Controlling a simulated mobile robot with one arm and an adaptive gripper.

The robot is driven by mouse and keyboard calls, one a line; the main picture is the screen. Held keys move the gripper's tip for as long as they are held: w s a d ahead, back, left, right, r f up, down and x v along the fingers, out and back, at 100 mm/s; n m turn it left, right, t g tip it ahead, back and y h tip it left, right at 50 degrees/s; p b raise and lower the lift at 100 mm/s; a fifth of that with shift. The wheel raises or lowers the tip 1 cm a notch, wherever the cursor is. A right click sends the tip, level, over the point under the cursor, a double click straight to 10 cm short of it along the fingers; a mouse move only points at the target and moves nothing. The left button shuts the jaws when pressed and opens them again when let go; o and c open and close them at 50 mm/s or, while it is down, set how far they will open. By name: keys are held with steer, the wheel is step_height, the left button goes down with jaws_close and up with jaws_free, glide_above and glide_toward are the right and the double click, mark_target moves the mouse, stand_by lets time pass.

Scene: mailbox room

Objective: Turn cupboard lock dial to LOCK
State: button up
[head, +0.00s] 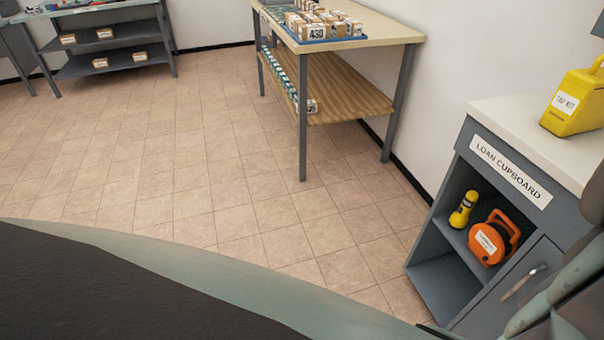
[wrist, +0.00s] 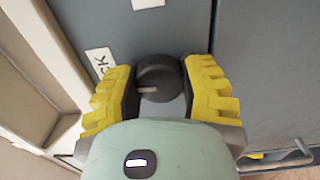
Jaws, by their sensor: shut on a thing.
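The cupboard lock dial (wrist: 159,76) is a round black knob on a grey panel in the wrist view. My gripper (wrist: 160,88) has its yellow ribbed fingers on either side of the dial and is shut on it. A white label (wrist: 101,66) left of the dial shows letters that look like "CK", partly covered by the left finger. Another white label (wrist: 148,3) is cut off at the top edge. In the head view the loan cupboard (head: 520,183) stands at the right; the dial and my gripper are not visible there.
The cupboard has an open shelf with a yellow torch (head: 462,210) and an orange reel (head: 493,240), beside a door with a handle (head: 524,283). A yellow case (head: 577,100) stands on top. A table with boxes (head: 345,40) stands behind; the tiled floor is clear.

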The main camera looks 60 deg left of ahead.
steer(key=shift+f, duration=0.15)
steer(key=o, duration=1.2)
steer(key=shift+o, duration=0.2)
steer(key=v, duration=1.2)
steer(key=shift+r, duration=0.2)
